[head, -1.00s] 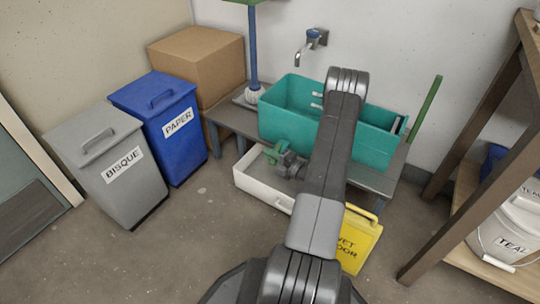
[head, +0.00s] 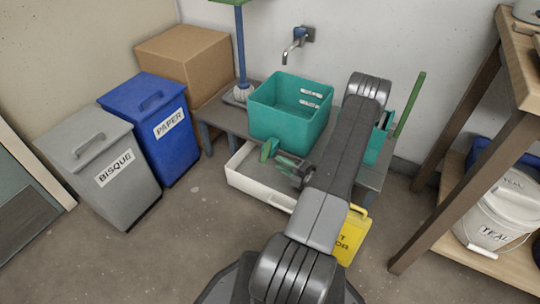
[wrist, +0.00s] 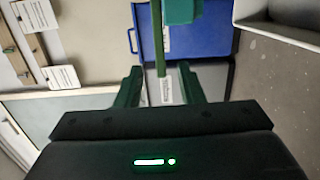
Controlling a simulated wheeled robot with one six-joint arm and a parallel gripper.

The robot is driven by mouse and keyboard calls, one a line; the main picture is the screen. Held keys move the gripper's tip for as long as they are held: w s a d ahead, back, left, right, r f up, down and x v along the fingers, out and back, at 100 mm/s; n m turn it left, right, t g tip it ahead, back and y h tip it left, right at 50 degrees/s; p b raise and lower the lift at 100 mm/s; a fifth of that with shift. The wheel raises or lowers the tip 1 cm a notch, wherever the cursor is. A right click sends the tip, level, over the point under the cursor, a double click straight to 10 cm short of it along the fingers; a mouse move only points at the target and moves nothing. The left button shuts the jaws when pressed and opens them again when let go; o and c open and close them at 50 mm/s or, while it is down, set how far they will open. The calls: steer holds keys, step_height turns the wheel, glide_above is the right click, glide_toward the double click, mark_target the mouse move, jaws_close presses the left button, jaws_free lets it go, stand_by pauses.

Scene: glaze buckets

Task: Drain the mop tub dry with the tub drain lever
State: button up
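The teal mop tub (head: 285,128) stands on a low grey bench against the wall. No water can be made out inside it. The green drain lever (head: 267,149) sticks out low at its front. My gripper (head: 284,163) is just right of the lever, below the tub's front. In the wrist view my gripper (wrist: 160,71) is open, its green fingers well apart. A thin green bar (wrist: 158,40), seemingly the lever, shows in the gap between them, beside a green block (wrist: 183,10). I see no finger touching the bar. My arm hides the bench's middle.
A white tray (head: 248,183) lies below the lever. A yellow wet-floor sign (head: 352,236) stands near my arm. Another teal container (head: 379,143) is partly hidden at right. Paper (head: 160,120) and bisque (head: 105,170) bins stand left, a wooden shelf (head: 470,130) right.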

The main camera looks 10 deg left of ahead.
steer(key=shift+p+v, duration=0.3)
steer(key=shift+v, duration=1.65)
